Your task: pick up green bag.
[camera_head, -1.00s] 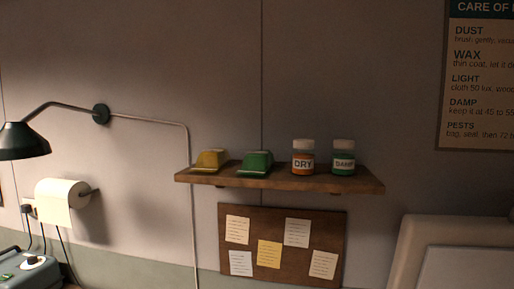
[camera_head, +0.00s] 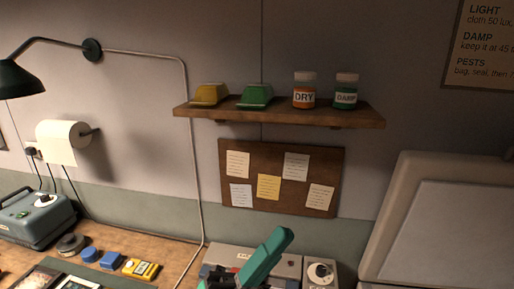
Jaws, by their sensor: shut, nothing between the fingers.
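A small green wedge-shaped pack (camera_head: 256,96) sits on the wooden wall shelf (camera_head: 290,116), left of the middle. It is the only bag-like green thing in view, but I cannot tell for sure that it is the green bag. A similar yellow pack (camera_head: 210,94) is just to its left. My gripper is not in view.
On the shelf stand an orange DRY jar (camera_head: 304,92) and a green DAMP jar (camera_head: 345,92). A pinboard (camera_head: 227,189) hangs below. A teal bar (camera_head: 264,259) rises over grey equipment on the bench.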

